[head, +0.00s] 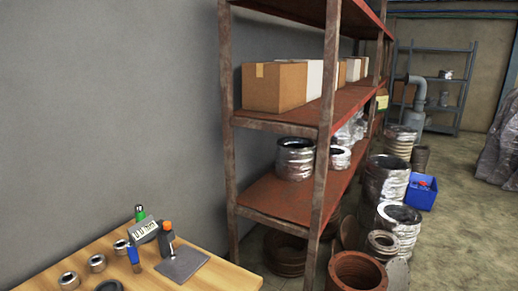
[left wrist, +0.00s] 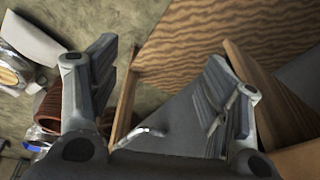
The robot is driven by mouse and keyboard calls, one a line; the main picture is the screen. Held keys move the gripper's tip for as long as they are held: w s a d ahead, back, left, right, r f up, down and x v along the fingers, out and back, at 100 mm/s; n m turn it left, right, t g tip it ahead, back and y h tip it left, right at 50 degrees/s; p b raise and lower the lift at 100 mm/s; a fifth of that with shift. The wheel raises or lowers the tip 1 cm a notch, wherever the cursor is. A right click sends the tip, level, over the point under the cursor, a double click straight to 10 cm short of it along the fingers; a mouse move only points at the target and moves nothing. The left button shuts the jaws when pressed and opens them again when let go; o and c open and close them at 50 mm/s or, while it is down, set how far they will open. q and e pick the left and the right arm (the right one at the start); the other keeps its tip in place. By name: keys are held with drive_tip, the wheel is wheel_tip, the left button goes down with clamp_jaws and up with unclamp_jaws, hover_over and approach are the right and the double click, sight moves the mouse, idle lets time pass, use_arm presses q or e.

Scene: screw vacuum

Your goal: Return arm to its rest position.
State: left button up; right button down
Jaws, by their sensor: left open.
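My left gripper (left wrist: 160,60) shows in the left wrist view with its two grey fingers spread apart. No object sits gripped between them. Behind the fingers are wooden surfaces (left wrist: 215,30) and a dark grey area with a small silvery curved piece (left wrist: 148,131); what that piece belongs to is unclear. Neither gripper shows in the head view, and my right gripper is in no frame.
In the head view, a wooden table (head: 215,278) at lower left carries metal rings (head: 97,262), a grey plate (head: 182,263) and small tools. A rusty shelf (head: 285,195) holds boxes (head: 274,87).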

use_arm(q)
drive_tip(key=s+f+g+b, duration=0.1)
drive_tip(key=s+f+b, duration=0.15)
drive_tip(key=f, duration=0.85)
drive_tip(key=s+f+b, duration=0.1)
drive_tip(key=s+f, duration=0.3)
drive_tip(key=f, duration=0.8)
drive_tip(key=s+a+f+b, duration=0.3)
drive_tip(key=s+f, duration=0.9)
drive_tip(key=s, duration=0.1)
drive_tip(key=shift+a+g, duration=0.2)
drive_tip(key=shift+g, duration=0.2)
drive_tip(key=shift+s+f, duration=0.1)
